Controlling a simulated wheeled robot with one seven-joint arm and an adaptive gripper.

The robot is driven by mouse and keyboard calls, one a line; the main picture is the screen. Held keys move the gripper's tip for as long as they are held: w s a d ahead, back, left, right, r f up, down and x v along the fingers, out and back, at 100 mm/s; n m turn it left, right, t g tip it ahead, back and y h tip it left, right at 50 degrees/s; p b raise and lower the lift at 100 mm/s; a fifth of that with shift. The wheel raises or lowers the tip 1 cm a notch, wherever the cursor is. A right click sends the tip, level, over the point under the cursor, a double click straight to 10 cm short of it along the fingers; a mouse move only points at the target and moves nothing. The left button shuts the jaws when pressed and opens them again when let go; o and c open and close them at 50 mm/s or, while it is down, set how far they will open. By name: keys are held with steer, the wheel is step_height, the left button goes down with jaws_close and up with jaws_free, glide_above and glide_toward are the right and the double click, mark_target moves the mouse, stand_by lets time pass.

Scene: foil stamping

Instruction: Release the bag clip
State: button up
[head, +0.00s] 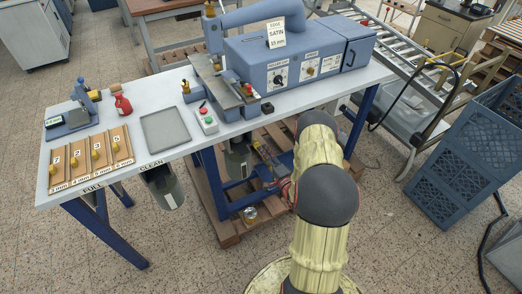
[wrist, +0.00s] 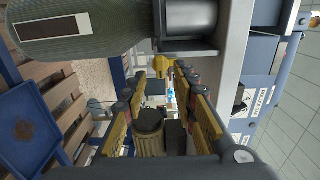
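A yellow knob (wrist: 161,66), which looks like the handle of the bag clip, shows in the wrist view just beyond my fingertips, beside a grey bracket and dark roller. A grey-green bag (wrist: 75,35) with a pale-framed label fills the upper left of that view. My gripper (wrist: 158,95) is open, its yellow-padded fingers spread apart with nothing held. The knob lies ahead of the gap between them; I see no contact. In the head view a grey-green bag (head: 238,162) hangs below the blue machine. My arm partly hides that area, and the clip cannot be made out there.
The blue machine (head: 300,60) stands on the white table (head: 100,115). A wooden pallet (head: 228,226) lies below; blue crates (head: 455,165) stand at right. The floor at front left is clear.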

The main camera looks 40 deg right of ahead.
steer(key=v, duration=0.8)
steer(key=shift+s, duration=0.25)
